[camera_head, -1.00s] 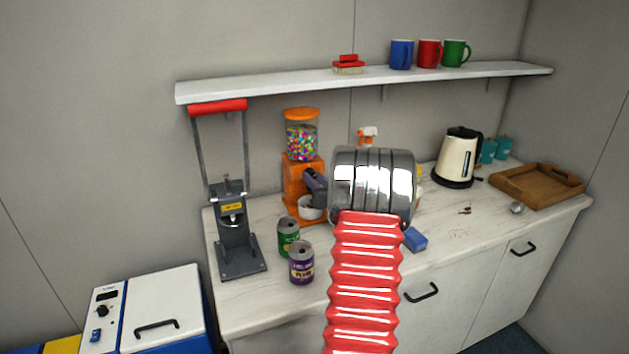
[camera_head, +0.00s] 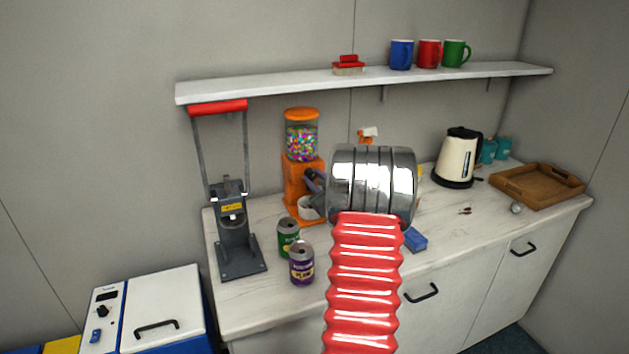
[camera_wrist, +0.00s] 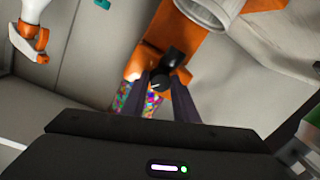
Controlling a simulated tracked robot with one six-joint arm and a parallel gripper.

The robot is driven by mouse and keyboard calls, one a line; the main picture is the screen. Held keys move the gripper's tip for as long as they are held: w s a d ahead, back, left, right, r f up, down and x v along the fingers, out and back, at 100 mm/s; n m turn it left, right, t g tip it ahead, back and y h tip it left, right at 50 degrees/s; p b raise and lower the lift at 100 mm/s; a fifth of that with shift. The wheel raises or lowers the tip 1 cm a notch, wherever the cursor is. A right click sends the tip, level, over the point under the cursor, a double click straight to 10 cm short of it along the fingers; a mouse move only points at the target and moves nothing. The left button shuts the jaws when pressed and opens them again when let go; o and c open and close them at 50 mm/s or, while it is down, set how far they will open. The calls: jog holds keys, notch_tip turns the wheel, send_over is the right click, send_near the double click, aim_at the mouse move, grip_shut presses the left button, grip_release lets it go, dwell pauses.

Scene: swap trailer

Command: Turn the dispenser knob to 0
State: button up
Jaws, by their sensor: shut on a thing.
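The orange dispenser (camera_head: 293,188) stands on the counter below the shelf, with a clear jar of coloured sweets on top. Its dark knob (camera_wrist: 162,84), with a pale mark on its face, shows in the wrist view. My gripper (camera_wrist: 167,82) has its two dark fingers on either side of the knob and is shut on it. In the head view my gripper (camera_head: 312,184) is at the dispenser's front, and my arm hides much of it. The knob's numbers cannot be read.
A green can (camera_head: 288,238) and a purple can (camera_head: 302,264) stand in front. A grey press (camera_head: 235,230) is to the left. A spray bottle (camera_head: 368,134) stands behind my arm.

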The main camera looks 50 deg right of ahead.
jog(key=shift+a+n, duration=0.1)
jog(key=shift+n, duration=0.2)
jog(key=shift+w, duration=0.1)
jog(key=o, duration=1.1)
jog(key=shift+c, duration=0.2)
jog(key=v, duration=1.3)
jog(key=shift+s+a, duration=0.2)
jog(key=shift+s, duration=0.15)
